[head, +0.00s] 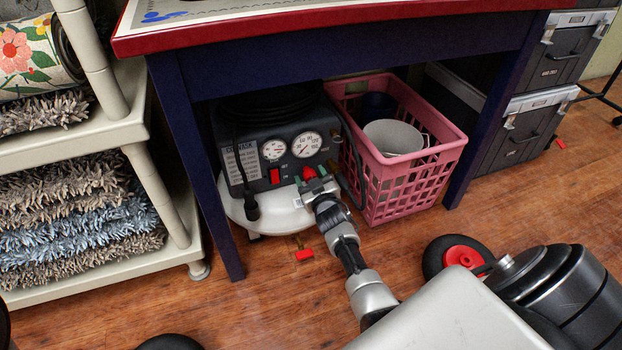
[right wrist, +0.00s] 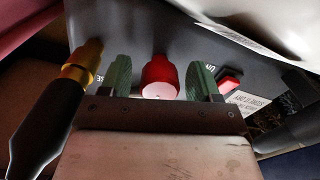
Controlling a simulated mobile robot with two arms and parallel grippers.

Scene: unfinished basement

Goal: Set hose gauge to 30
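The air compressor (head: 243,160) stands on the floor under the table, with a dark panel and a white tank. Two round white dials, a smaller left gauge (head: 273,149) and a larger right gauge (head: 306,144), sit on the panel; their needles are too small to read surely. A red round knob (right wrist: 160,78) is below the gauges, mostly hidden by my gripper in the head view. My right gripper (head: 313,181) is at the panel. In the right wrist view its green finger pads stand on both sides of the knob, with small gaps. My left gripper is not in view.
A red switch (head: 275,176) is left of the knob in the head view. A brass fitting with a dark hose (right wrist: 80,68) is close to one finger. A pink basket (head: 405,185) stands right of the compressor. The blue table leg (head: 205,190) and shelf (head: 150,125) are left.

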